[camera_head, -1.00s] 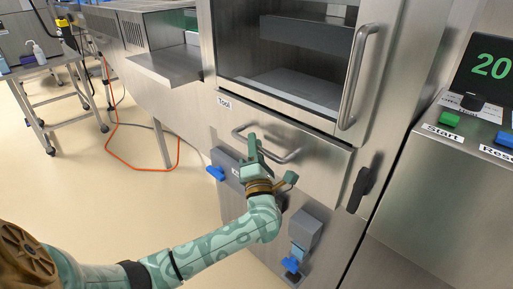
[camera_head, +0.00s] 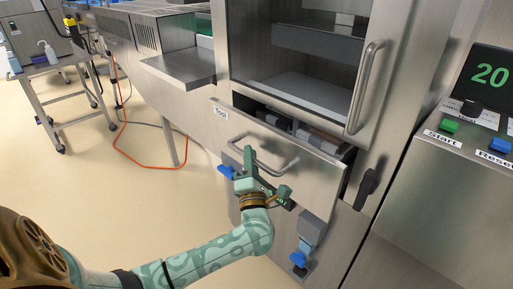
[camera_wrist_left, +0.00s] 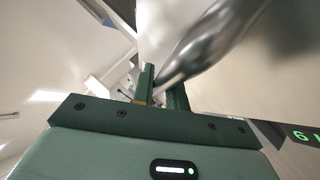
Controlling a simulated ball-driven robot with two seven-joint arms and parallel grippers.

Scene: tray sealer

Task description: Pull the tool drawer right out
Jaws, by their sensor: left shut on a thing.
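The tool drawer (camera_head: 312,177) is a steel front with a "Tool" label at its upper left and a bar handle across it. It stands partly out of the machine, and dark and grey contents (camera_head: 300,132) show in the gap above its front. My left gripper (camera_head: 250,160) is shut on the left part of the drawer handle (camera_head: 283,168). In the left wrist view the gripper fingers (camera_wrist_left: 162,88) are at the shiny handle bar (camera_wrist_left: 207,50). My right gripper is not in view.
Above the drawer is a windowed door with a vertical handle (camera_head: 364,88). A black latch (camera_head: 366,188) is at the right of the drawer. Blue-handled valves (camera_head: 298,259) sit below. A control panel with Start button (camera_head: 449,125) is at right. Open floor (camera_head: 110,195) lies at left.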

